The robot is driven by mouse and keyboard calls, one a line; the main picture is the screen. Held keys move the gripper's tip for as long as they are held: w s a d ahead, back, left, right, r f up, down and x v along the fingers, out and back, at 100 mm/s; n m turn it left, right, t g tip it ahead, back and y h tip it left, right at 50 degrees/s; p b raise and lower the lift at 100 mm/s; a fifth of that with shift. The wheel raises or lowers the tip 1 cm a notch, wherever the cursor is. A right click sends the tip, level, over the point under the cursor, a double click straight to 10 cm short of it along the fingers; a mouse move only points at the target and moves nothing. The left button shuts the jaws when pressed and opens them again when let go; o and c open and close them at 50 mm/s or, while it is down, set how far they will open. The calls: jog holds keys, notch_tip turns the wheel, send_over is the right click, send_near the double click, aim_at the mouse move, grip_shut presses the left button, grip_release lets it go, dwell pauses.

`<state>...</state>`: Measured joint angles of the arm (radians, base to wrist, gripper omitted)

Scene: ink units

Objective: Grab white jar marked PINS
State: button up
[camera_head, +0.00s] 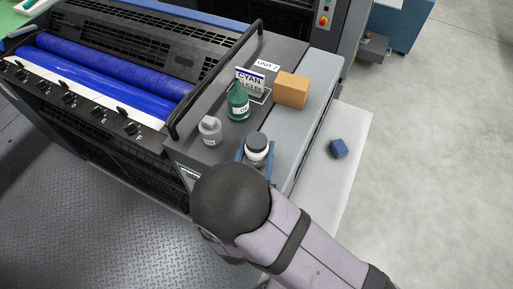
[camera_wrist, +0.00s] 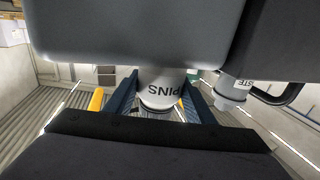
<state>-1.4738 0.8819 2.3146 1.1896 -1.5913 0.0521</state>
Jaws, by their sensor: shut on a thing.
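The white jar marked PINS shows upside down in the wrist view (camera_wrist: 162,90), between the two blue fingers of my gripper (camera_wrist: 160,104). In the head view the jar (camera_head: 257,155) has a dark lid and a pale label that is too small to read, and stands upright. My gripper (camera_head: 255,153) is shut on it, with a blue finger on either side. My dark wrist hides the jar's lower front and part of the fingers. I cannot tell whether the jar's base touches the grey top.
A grey jar (camera_head: 210,131) stands just left of my gripper; its label in the wrist view (camera_wrist: 234,92) ends in "STE". A green bottle (camera_head: 238,104), a CYAN sign (camera_head: 251,79) and a cardboard box (camera_head: 290,91) stand behind.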

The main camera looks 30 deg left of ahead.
jog(key=shift+r, duration=0.15)
jog(key=shift+r+b, duration=0.7)
jog(key=shift+r, duration=4.15)
